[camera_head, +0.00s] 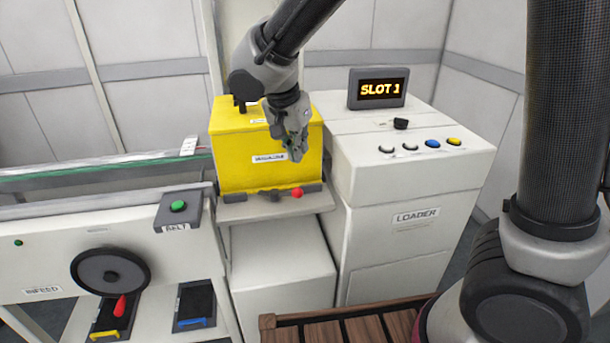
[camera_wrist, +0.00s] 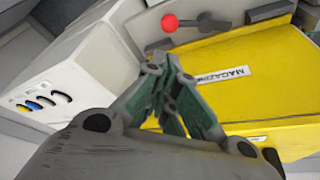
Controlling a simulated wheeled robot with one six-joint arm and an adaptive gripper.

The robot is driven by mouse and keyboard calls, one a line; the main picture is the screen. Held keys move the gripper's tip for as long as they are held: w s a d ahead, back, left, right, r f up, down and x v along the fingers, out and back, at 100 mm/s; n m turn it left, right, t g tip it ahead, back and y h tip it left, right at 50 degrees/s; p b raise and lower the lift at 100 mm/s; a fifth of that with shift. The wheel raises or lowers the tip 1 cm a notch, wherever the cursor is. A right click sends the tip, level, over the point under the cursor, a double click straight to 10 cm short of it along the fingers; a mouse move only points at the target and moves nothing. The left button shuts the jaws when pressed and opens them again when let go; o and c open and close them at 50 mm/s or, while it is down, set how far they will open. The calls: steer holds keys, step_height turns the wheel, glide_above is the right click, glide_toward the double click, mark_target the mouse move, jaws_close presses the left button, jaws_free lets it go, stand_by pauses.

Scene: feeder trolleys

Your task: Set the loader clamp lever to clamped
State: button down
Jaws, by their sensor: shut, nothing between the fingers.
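The loader clamp lever is a short dark lever with a red ball knob (camera_head: 298,192), on the shelf edge in front of the yellow magazine box (camera_head: 230,155). The knob points to the right in the head view. In the wrist view the red knob (camera_wrist: 169,22) and its dark arm lie beyond my fingers, clear of them. My gripper (camera_head: 298,152) is shut and empty, in front of the box's right side and above the knob. The fingers (camera_wrist: 168,92) also show in the wrist view, over the magazine's edge. No clamp position marking is readable.
The white loader cabinet (camera_head: 414,190) stands right of the magazine, with several buttons, a black knob (camera_head: 401,123) and a display (camera_head: 379,88) reading SLOT 1. The infeed unit (camera_head: 45,262) with its handwheel (camera_head: 110,272) is at left. A wooden slatted surface (camera_head: 365,330) is at the bottom.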

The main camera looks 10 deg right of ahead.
mark_target(280, 195)
steer(key=x, duration=1)
steer(key=shift+a, duration=0.15)
stand_by(0.4)
